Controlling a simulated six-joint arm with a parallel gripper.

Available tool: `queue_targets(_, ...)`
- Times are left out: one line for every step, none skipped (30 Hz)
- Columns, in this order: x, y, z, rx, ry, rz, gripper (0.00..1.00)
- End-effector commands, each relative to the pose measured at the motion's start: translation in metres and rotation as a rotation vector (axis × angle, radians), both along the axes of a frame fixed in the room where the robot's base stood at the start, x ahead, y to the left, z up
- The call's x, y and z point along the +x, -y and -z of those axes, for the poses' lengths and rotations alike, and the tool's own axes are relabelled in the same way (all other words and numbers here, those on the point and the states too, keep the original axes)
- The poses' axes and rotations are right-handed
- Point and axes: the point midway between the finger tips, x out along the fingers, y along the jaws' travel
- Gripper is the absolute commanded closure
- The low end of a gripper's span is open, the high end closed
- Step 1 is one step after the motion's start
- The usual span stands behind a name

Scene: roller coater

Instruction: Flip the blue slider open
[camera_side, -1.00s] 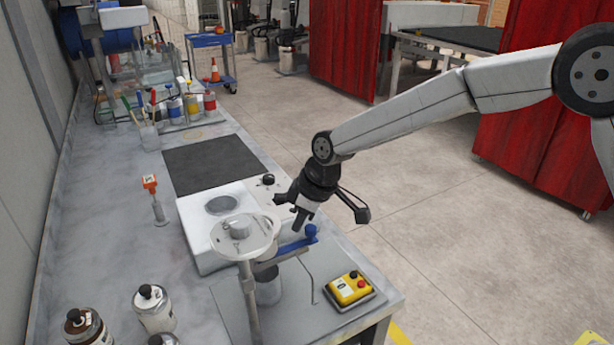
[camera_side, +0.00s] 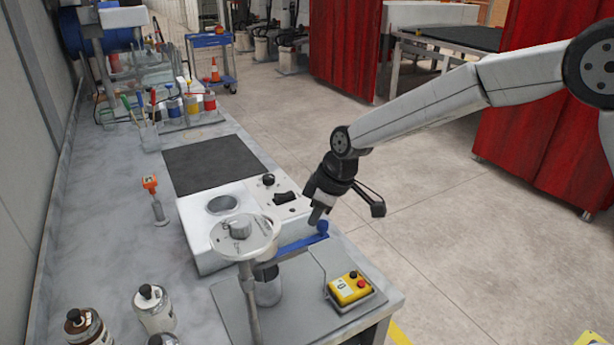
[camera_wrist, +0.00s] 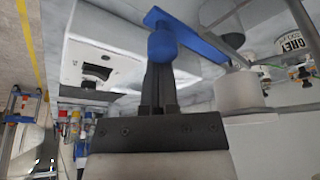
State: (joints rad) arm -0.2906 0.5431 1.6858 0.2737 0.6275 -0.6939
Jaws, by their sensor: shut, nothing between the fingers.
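The blue slider (camera_side: 298,244) is a flat blue bar with a round knob at its right end. It reaches out from under the round metal top of the stand (camera_side: 243,240). My gripper (camera_side: 315,221) is shut, with its fingertips at the knob. In the wrist view the blue slider (camera_wrist: 196,40) runs from the upper left to the right, and the shut fingers of my gripper (camera_wrist: 160,68) end right at the blue knob (camera_wrist: 162,44). I cannot tell whether they touch it. Nothing is between the fingers.
A white machine housing (camera_side: 214,262) with a round recess and black switch stands behind the slider. A yellow control box (camera_side: 350,288) sits near the bench's front corner. Several bottles (camera_side: 153,308) stand at the lower left. A metal cup (camera_side: 267,290) stands below the slider.

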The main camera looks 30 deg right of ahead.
Motion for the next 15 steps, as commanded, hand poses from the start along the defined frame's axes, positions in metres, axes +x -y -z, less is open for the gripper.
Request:
queue_targets(0.000, 0.000, 0.001, -0.001, -0.002, 0.000, 1.00)
queue_targets(0.000, 0.000, 0.001, -0.001, -0.002, 0.000, 1.00)
queue_targets(0.000, -0.001, 0.001, -0.001, -0.002, 0.000, 1.00)
queue_targets(0.000, -0.001, 0.001, -0.001, -0.002, 0.000, 1.00)
queue_targets(0.001, -0.001, 0.001, 0.000, -0.001, 0.000, 1.00)
queue_targets(0.002, -0.002, 0.000, 0.000, -0.001, 0.000, 1.00)
queue_targets(0.002, -0.003, 0.000, 0.000, -0.001, 0.000, 1.00)
queue_targets(0.003, -0.004, 0.000, 0.000, -0.001, 0.000, 1.00)
queue_targets(0.005, -0.005, 0.000, 0.000, -0.001, 0.000, 1.00)
queue_targets(0.006, -0.006, 0.000, 0.000, -0.003, -0.002, 1.00)
queue_targets(0.007, -0.008, 0.000, -0.001, -0.002, -0.001, 1.00)
queue_targets(0.009, -0.010, 0.000, -0.001, -0.001, -0.002, 1.00)
queue_targets(0.011, -0.011, 0.000, 0.000, 0.000, -0.002, 1.00)
queue_targets(0.013, -0.013, 0.000, 0.000, 0.000, -0.001, 1.00)
queue_targets(0.015, -0.015, 0.000, 0.000, 0.000, -0.001, 1.00)
